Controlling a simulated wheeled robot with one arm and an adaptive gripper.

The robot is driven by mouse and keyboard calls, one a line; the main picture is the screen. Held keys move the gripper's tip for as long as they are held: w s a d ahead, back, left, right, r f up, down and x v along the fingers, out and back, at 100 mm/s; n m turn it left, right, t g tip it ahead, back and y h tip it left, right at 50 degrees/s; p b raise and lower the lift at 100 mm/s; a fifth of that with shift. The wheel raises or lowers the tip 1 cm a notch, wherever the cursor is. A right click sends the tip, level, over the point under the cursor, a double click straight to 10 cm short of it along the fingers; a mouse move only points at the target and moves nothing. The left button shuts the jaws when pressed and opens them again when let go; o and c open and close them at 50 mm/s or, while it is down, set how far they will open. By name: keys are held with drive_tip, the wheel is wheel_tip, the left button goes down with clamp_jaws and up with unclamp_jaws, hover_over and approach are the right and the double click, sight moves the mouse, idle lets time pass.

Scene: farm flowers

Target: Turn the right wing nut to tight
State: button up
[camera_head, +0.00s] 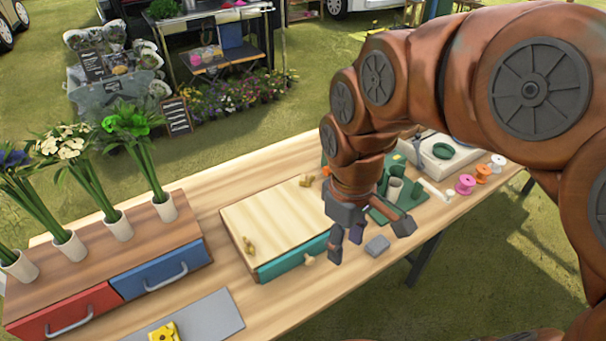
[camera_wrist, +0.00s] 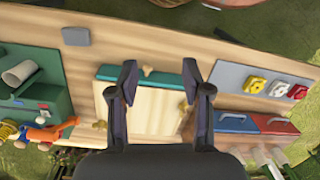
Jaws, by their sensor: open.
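A low wooden press or box with a pale top board (camera_head: 275,215) and teal front sits mid-table. Whether either nut is tight cannot be told. My gripper (camera_head: 370,240) is open and empty, pointing down, right of the board, apart from both nuts.
A small grey block (camera_head: 377,245) lies right of the board. A green holder (camera_head: 400,203) and spools (camera_head: 465,184) stand beyond it. A chest with red and blue drawers (camera_head: 160,272) and potted flowers stands left. A grey mat (camera_head: 205,318) lies in front.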

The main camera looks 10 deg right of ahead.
drive_tip(key=w+a+n, duration=0.2)
drive_tip(key=w+n, duration=0.7)
drive_tip(key=w, duration=0.9)
drive_tip(key=n+t, duration=0.1)
drive_tip(key=n, duration=0.5)
hover_over(307, 178)
wheel_tip(307, 178, down, 7)
drive_tip(key=shift+s+a+r+p, duration=0.1)
drive_tip(key=shift+p, duration=0.35)
drive_tip(key=shift+f, duration=0.3)
drive_tip(key=shift+f+p, duration=1.25)
drive_tip(key=shift+f, duration=2.55)
clamp_jaws()
